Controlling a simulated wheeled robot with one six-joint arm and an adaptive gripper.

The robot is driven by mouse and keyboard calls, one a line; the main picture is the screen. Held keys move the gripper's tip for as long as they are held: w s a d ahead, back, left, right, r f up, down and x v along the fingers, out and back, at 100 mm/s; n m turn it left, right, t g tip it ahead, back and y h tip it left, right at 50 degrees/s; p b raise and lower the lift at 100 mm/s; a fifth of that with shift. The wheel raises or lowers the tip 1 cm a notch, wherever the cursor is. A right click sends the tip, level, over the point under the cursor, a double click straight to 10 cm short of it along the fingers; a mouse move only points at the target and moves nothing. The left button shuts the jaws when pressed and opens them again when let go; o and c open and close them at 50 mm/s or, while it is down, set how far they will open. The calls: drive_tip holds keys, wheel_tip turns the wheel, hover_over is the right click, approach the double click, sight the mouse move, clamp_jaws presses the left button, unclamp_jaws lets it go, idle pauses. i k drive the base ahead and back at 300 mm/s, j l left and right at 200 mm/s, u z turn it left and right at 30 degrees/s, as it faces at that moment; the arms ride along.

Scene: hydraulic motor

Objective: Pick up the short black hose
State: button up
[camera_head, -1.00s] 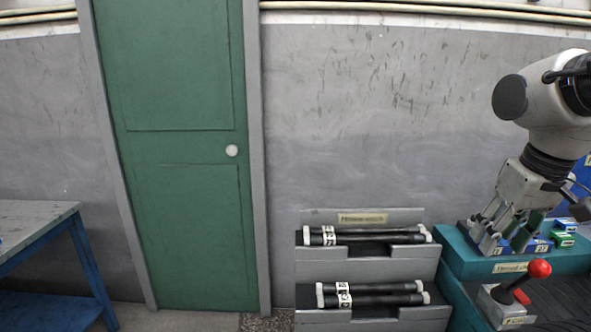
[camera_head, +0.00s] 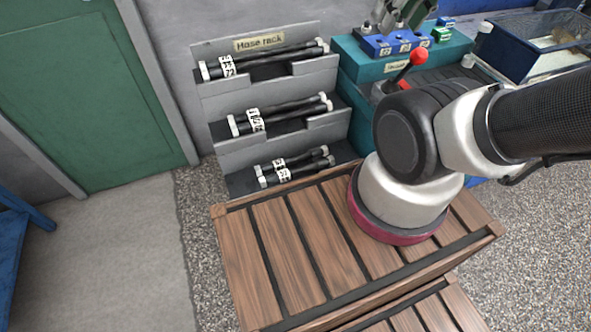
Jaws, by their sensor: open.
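A grey three-tier hose rack (camera_head: 322,68) stands against the wall. Black hoses with white end caps and white number labels lie on each tier: the top hoses (camera_head: 272,58), the middle hoses (camera_head: 290,110) and the bottom hoses (camera_head: 305,160). The bottom hoses look shortest. My gripper (camera_head: 394,16) shows only in part at the top edge, right of the rack and above a blue block. It is open, with nothing seen between its fingers, and is apart from the hoses.
A teal stand (camera_head: 350,62) with blue and green parts and a red-knobbed lever (camera_head: 418,57) is right of the rack. A glass-topped bin (camera_head: 520,45) is farther right. My arm rises from a slatted wooden platform (camera_head: 290,250). A green door (camera_head: 75,95) and open floor are left.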

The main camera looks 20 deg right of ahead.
sight(284, 175)
drive_tip(key=k+z, duration=0.35)
drive_tip(key=k+l+z, duration=0.1)
drive_tip(key=z, duration=0.2)
drive_tip(key=k+l+z, duration=0.2)
drive_tip(key=z, duration=0.15)
drive_tip(key=k, duration=0.05)
